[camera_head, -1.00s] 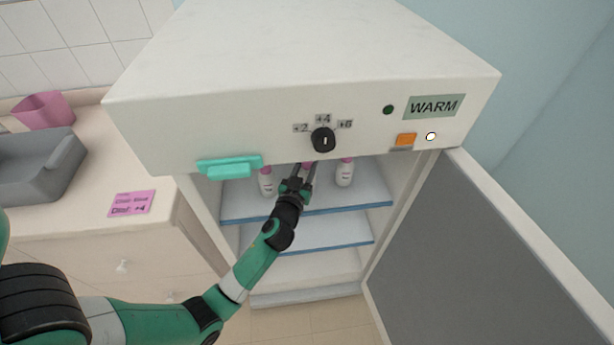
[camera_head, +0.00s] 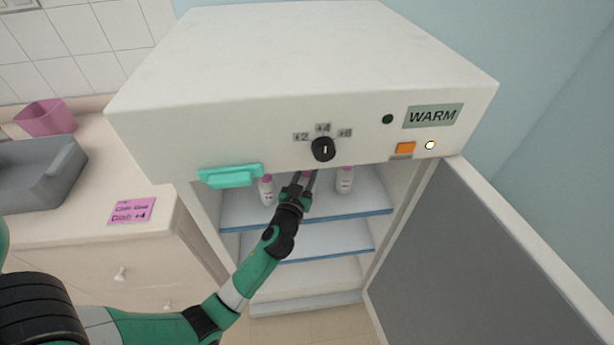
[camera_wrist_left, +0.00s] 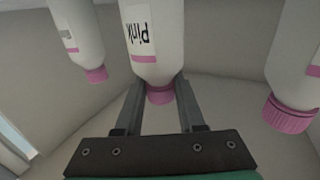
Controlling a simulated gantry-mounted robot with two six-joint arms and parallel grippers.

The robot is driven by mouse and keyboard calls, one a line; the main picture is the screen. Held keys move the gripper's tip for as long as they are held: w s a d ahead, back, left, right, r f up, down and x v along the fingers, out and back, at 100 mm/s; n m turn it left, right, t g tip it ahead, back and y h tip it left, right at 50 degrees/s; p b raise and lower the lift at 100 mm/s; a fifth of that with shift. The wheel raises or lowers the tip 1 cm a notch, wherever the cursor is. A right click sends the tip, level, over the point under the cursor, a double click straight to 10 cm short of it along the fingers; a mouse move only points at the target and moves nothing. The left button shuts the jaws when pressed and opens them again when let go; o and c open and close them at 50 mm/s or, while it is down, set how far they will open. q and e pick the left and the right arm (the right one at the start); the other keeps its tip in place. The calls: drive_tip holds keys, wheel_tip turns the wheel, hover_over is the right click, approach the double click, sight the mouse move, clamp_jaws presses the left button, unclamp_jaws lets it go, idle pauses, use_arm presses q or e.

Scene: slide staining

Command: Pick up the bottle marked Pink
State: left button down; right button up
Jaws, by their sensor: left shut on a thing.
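The bottle marked Pink (camera_wrist_left: 153,35) is white with a pink cap and shows upside down in the left wrist view, its label readable. My left gripper (camera_wrist_left: 160,88) has its two fingers on either side of it near the cap and is shut on it. In the head view this gripper (camera_head: 308,177) reaches into the open cabinet at the top shelf, and it mostly hides the Pink bottle there. My right gripper is not in view.
Two similar white bottles stand on the top shelf (camera_head: 234,217), one to the left (camera_head: 265,191) and one to the right (camera_head: 345,181). The cabinet's front panel (camera_head: 270,150) overhangs the opening. The cabinet door (camera_head: 470,255) stands open at right.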

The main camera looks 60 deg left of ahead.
use_arm(q)
drive_tip(key=r, duration=0.1)
drive_tip(key=r+p, duration=0.1)
drive_tip(key=r, duration=0.1)
drive_tip(key=r+p, duration=0.1)
drive_tip(key=shift+d+r, duration=0.2)
drive_tip(key=shift+d, duration=0.15)
drive_tip(key=s+d+r+p, duration=0.4)
drive_tip(key=d+r, duration=0.4)
drive_tip(key=d, duration=0.4)
drive_tip(key=shift+s+d+r+p, duration=0.25)
drive_tip(key=shift+s+p, duration=0.15)
